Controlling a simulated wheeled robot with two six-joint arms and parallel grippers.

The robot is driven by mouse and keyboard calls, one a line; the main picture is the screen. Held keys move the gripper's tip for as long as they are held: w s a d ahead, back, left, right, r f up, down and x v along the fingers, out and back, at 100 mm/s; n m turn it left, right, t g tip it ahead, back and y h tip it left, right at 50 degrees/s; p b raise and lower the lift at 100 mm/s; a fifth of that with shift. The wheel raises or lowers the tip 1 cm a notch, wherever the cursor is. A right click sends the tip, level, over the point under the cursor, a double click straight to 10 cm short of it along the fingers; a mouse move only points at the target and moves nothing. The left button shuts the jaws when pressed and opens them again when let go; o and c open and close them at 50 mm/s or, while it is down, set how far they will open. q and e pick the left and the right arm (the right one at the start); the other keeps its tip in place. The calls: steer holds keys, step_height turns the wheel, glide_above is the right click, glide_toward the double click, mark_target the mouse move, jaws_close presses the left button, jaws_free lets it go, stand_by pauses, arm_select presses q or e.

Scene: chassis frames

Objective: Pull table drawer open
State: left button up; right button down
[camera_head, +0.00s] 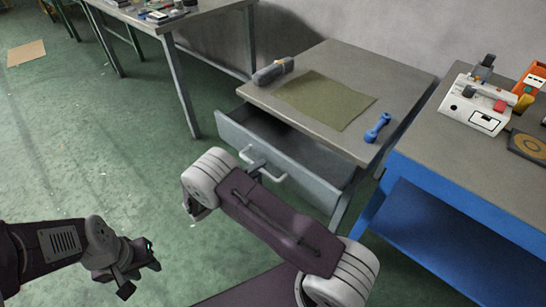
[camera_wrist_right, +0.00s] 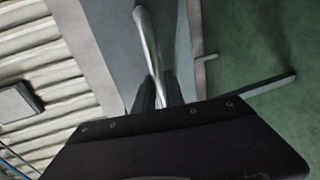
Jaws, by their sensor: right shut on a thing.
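The table drawer (camera_head: 285,160) is a grey drawer under the grey-topped table (camera_head: 375,75). It stands partly open, and its inside shows in the head view. A pale bar handle (camera_head: 273,177) is on its front; the handle (camera_wrist_right: 149,45) also runs between my fingers in the right wrist view. My right gripper (camera_wrist_right: 158,93) is shut on the handle. In the head view my right arm's wrist partly covers the hand. My left gripper (camera_head: 140,279) is open and empty over the floor at lower left, away from the drawer.
On the table lie a grey cylindrical item (camera_head: 272,71), an olive mat (camera_head: 325,100) and a blue dumbbell-shaped item (camera_head: 377,128). A blue bench (camera_head: 440,155) with a white device (camera_head: 478,104) stands close at the right. Another table (camera_head: 200,12) is at upper left.

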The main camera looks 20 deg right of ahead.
arm_select(q)
steer(key=shift+f+b, duration=0.35)
steer(key=shift+f, duration=0.1)
arm_select(e)
steer(key=f+v, duration=0.1)
steer(key=v, duration=0.5)
steer(key=shift+s+a+f, duration=0.15)
steer(key=shift+a+f, duration=0.05)
steer(key=c, duration=1.4)
jaws_free()
